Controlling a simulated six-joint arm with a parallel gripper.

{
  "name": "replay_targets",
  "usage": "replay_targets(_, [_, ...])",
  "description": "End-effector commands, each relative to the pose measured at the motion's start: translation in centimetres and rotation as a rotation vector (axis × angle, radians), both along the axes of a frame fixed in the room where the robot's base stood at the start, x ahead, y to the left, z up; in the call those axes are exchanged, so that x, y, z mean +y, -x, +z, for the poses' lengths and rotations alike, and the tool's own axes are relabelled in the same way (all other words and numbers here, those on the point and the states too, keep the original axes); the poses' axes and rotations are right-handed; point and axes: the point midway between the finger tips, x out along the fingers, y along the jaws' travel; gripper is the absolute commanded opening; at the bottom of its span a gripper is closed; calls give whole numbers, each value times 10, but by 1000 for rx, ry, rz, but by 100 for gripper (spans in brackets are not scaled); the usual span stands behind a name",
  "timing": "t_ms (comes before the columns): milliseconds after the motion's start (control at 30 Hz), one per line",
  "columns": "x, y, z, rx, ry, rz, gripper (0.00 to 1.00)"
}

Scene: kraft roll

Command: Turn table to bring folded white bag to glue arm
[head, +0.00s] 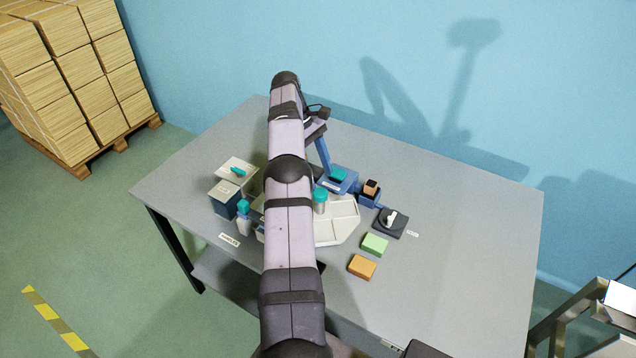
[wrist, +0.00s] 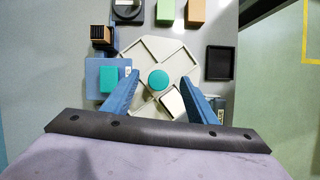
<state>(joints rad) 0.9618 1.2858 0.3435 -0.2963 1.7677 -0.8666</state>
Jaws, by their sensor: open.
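The pale turntable (wrist: 150,50) has raised dividers and a teal centre knob (wrist: 159,80). In the head view, the turntable (head: 345,226) is partly hidden by my arm; its knob (head: 320,196) shows. A white block-like piece, apparently the folded white bag (wrist: 173,103), lies in a lower-right compartment beside my right finger. My gripper (wrist: 160,84) is open, with blue fingers either side of the knob; contact cannot be judged. In the head view, a blue finger (head: 322,155) shows. A blue unit with a teal top (wrist: 108,80), possibly the glue arm, stands left of the turntable.
A stamp-like brown block (head: 371,187) in a blue holder, a black dial (head: 390,222), a green block (head: 375,244) and an orange block (head: 362,266) sit right of the turntable. The table's right side is clear.

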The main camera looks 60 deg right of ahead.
Motion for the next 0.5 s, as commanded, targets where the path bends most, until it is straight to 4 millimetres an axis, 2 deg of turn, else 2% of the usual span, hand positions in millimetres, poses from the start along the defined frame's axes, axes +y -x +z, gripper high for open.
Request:
replay_targets(33, [0, 0, 14, 0, 0, -1, 52])
replay_targets(133, [0, 0, 28, 1, -1, 0, 52])
replay_targets(300, [0, 0, 39, 1, -1, 1, 52])
replay_targets(500, [0, 0, 43, 1, -1, 1, 52])
